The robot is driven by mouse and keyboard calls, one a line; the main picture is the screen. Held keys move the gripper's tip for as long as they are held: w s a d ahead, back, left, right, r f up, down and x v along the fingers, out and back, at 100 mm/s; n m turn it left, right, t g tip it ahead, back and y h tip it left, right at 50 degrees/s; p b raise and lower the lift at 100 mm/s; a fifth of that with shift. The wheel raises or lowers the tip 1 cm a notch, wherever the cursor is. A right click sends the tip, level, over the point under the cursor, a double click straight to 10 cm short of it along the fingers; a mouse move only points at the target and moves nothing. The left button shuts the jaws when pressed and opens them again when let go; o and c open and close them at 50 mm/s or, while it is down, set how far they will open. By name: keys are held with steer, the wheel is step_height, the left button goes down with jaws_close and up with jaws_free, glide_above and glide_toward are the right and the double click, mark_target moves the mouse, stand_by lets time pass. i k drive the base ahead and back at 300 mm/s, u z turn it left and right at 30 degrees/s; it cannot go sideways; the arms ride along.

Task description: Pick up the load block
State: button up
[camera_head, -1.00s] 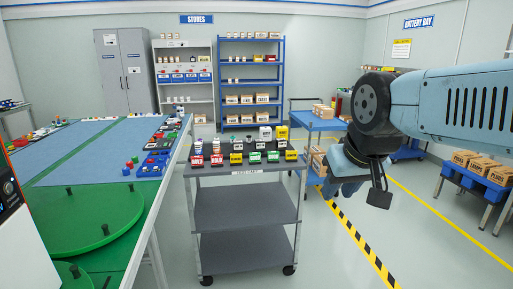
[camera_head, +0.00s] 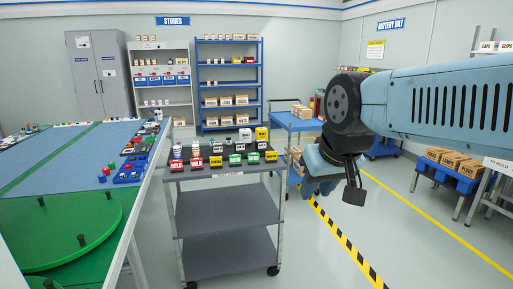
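Several small red, yellow, green, white and dark labelled blocks stand on the top shelf of the grey cart (camera_head: 228,207) in the middle of the view. They include a red block (camera_head: 177,165), a yellow block (camera_head: 215,160) and a green block (camera_head: 235,159). The red one seems to read "HOLD"; most labels are too small to read, so I cannot tell which is the load block. My gripper (camera_head: 340,187) hangs in the air right of the cart, apart from the blocks. Its fingers are not clear enough to show their opening, and I see nothing held.
A long table with a green turntable (camera_head: 60,228) and blue mats (camera_head: 110,140) stands left of the cart. Shelves (camera_head: 228,85) and a blue cart (camera_head: 297,123) stand behind. Pallets of boxes (camera_head: 455,165) are at right. The floor around the yellow-black stripe (camera_head: 345,245) is clear.

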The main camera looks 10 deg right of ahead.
mark_target(239, 145)
steer(key=u, duration=0.05)
steer(key=i, duration=2.1)
steer(key=z, duration=0.6)
